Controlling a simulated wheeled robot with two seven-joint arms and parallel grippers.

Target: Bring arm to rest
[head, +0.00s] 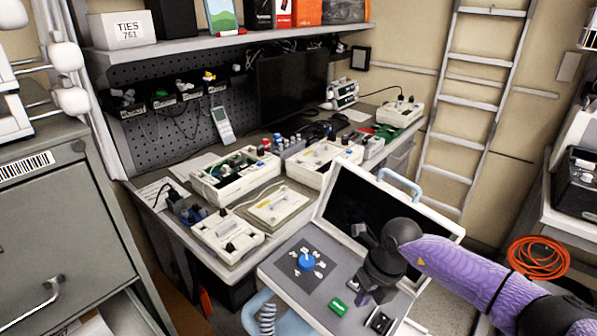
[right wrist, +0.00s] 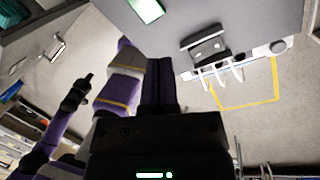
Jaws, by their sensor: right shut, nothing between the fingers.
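My right arm, in a purple sleeve, comes in from the right in the head view. Its black right gripper (head: 366,296) points down over the grey panel of the open case (head: 283,270), close to a green block (head: 338,306). In the right wrist view the fingers of this gripper (right wrist: 161,84) are together with nothing between them. What looks like my other arm, purple with a black end (right wrist: 77,93), shows at the left of the right wrist view. Its fingers are too small to read.
The case has a blue knob (head: 306,263) and a raised dark screen lid. Several opened pump units (head: 237,177) cover the bench behind it. A grey cabinet (head: 60,225) stands left, a ladder (head: 470,100) at the back wall. An orange cable coil (head: 540,258) lies at right.

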